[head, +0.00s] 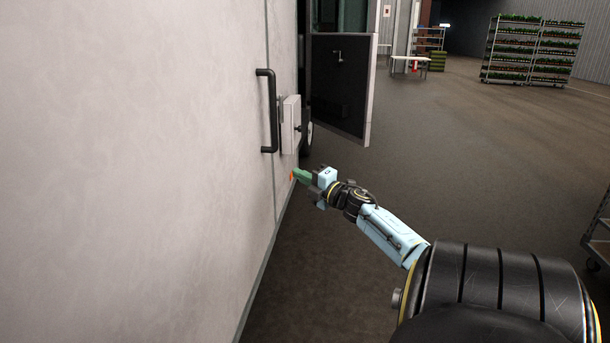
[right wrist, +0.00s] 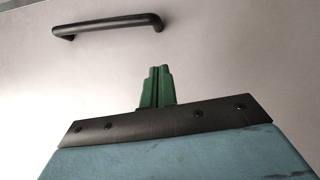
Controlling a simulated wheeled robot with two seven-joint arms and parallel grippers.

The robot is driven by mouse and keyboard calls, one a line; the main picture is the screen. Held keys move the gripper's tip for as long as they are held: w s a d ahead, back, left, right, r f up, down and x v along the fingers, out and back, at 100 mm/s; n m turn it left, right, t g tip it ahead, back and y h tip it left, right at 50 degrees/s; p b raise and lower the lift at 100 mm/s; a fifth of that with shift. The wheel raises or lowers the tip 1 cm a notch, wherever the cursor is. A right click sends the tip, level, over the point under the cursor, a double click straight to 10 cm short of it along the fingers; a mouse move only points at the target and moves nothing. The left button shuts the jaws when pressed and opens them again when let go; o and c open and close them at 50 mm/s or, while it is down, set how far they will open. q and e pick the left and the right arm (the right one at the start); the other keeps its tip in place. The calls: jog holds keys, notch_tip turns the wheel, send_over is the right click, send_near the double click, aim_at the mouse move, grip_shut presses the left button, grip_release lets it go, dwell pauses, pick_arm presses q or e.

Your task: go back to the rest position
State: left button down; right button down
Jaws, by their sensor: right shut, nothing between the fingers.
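My right arm reaches forward from the lower right in the head view. My right gripper (head: 298,176) is close to the pale wall panel, below and right of a black bar handle (head: 268,110). In the right wrist view its green fingers (right wrist: 157,88) are together with nothing between them. The handle (right wrist: 108,24) shows in that view beyond and above the fingers, apart from them. My left gripper is not in view.
The large pale panel (head: 130,150) fills the left side. A grey box with a latch (head: 291,124) sits beside the handle. A dark open door (head: 340,85) stands beyond. Plant racks (head: 530,50) are far right, a cart (head: 600,235) nearer. The brown floor (head: 460,150) between is clear.

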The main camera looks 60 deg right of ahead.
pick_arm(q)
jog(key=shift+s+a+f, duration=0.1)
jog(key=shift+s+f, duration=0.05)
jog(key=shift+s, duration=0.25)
pick_arm(e)
jog(key=shift+s+a, duration=0.15)
jog(key=shift+s, duration=0.45)
